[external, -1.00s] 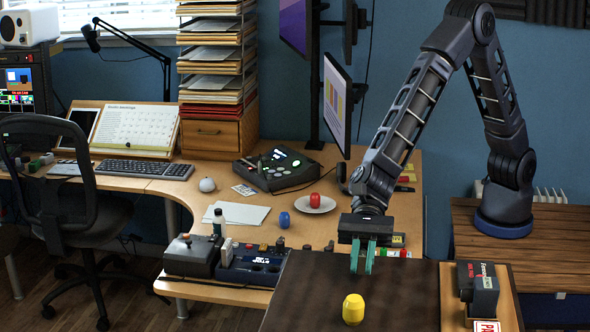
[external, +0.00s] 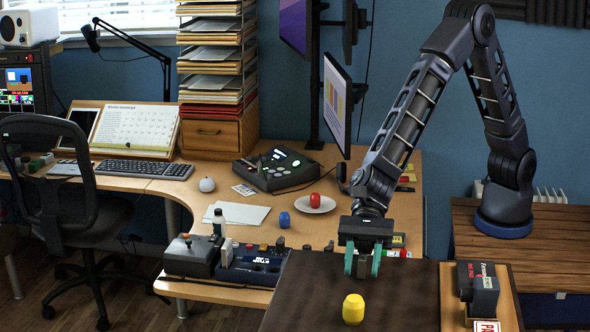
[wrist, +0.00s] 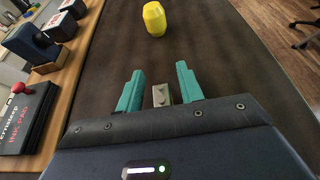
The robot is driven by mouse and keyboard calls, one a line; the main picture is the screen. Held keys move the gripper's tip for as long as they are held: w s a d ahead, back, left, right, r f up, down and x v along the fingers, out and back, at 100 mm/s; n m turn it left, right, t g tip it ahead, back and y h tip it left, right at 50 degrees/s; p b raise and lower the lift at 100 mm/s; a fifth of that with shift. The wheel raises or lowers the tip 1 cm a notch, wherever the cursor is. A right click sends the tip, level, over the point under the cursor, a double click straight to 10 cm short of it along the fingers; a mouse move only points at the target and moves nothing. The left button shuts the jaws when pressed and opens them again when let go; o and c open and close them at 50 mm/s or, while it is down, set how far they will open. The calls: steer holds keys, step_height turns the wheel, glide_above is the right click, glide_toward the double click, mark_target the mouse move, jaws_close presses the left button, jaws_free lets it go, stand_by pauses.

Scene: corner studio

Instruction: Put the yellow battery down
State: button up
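The yellow battery (external: 353,309) stands upright on the dark brown tabletop (external: 395,285) near the bottom of the external view. In the wrist view the battery (wrist: 154,18) shows at the top, ahead of the fingertips and apart from them. My gripper (external: 362,268) is above the far part of the dark top, behind the battery in the external view. Its teal fingers (wrist: 160,85) are spread, with nothing held between them. A small grey block-like part (wrist: 161,95) shows between the fingers in the wrist view; I cannot tell what it is.
Dark boxes (external: 479,288) stand on the wooden strip right of the dark top. The dark top around the battery is clear.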

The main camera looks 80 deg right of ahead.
steer(key=v, duration=1.2)
steer(key=s+d+r+n+h, duration=0.1)
steer(key=d+r+n, duration=0.2)
steer(key=d, duration=0.6)
steer(key=s+d+r+n+h, duration=0.1)
steer(key=d+r+n, duration=0.25)
steer(key=d, duration=0.45)
steer(key=s+d+r+n+h, duration=0.1)
steer(key=d+r+n, duration=0.25)
steer(key=d, duration=0.55)
steer(key=s+d+n+t+h, duration=0.2)
steer(key=s+d+n+h, duration=0.2)
steer(key=d, duration=1.3)
steer(key=s+d+f+n+t+h, duration=0.1)
steer(key=s+d+n+h, duration=0.3)
steer(key=s+d, duration=0.6)
steer(key=d+t+h, duration=0.1)
steer(key=d+h, duration=0.1)
steer(key=d, duration=0.5)
steer(key=shift+s+t, duration=0.3)
